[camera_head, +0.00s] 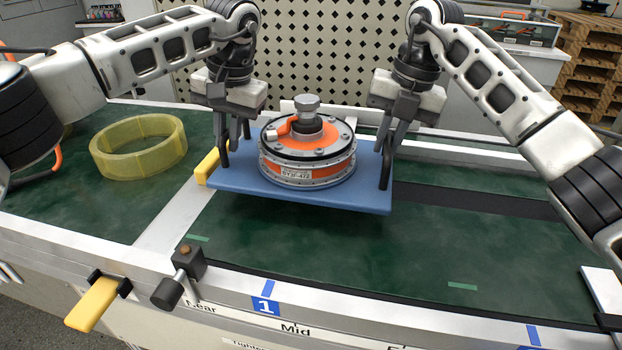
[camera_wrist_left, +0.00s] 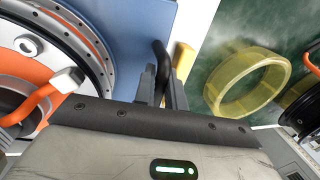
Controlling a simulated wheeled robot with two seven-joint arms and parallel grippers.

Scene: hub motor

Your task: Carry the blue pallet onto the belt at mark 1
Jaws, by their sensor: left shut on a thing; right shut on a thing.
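The blue pallet (camera_head: 330,196) is in the middle of the head view, with an orange and silver hub motor (camera_head: 308,150) on top. It appears level and just above the green belt (camera_head: 320,240), behind mark 1 (camera_head: 266,306); I cannot tell whether it touches the belt. My left gripper (camera_head: 232,160) is shut on a black handle at the pallet's left side. My right gripper (camera_head: 386,168) is shut on the handle at its right side. In the left wrist view the pallet (camera_wrist_left: 130,30) and the left handle (camera_wrist_left: 160,65) show between my fingers.
A yellow ring (camera_head: 138,147) lies on the green surface at left. A yellow block (camera_head: 207,166) stands by the pallet's left edge. A yellow lever (camera_head: 92,304) and a dark knob stop (camera_head: 180,277) are on the front rail. The belt right of the pallet is clear.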

